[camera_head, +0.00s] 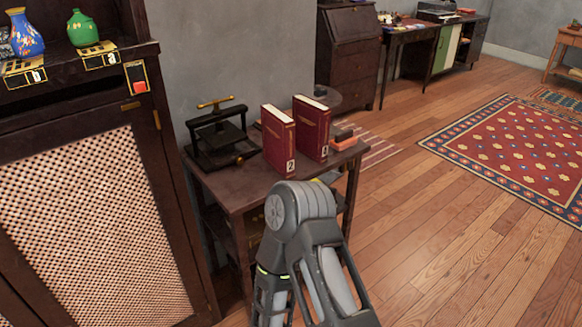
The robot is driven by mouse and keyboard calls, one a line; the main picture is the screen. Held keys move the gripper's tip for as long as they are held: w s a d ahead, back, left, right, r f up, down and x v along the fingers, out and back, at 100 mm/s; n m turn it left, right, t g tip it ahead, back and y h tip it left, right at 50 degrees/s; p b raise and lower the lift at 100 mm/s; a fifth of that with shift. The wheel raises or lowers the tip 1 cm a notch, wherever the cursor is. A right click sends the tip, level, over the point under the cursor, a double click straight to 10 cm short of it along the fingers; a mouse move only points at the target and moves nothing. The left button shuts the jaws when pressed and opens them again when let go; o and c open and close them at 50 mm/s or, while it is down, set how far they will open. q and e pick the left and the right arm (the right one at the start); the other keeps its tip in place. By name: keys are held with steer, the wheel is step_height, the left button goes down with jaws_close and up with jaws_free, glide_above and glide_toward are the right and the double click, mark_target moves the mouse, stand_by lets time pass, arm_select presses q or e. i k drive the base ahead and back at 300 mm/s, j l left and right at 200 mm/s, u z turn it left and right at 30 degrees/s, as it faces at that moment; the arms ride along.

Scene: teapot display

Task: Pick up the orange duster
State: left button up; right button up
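A small orange block with a dark top, which looks like the orange duster (342,143), lies near the right end of the small dark wooden table (236,190). It is just right of two upright red books, and I see no gripper touching it. One of my grey arms reaches up from the bottom middle, with its bent joint in front of the table. That arm hides part of the table's front and legs. Neither of my grippers can be made out in this view.
Red books numbered 2 (278,140) and 4 (312,128) stand on the table beside a black press (218,138). A dark cabinet (90,190) with a blue vase (25,35) and a green vase (82,29) fills the left. Wooden floor (440,240) is open at right.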

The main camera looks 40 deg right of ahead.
mark_target(343, 140)
steer(key=z, duration=1.6)
steer(key=u, duration=2.25)
steer(key=z, duration=2.25)
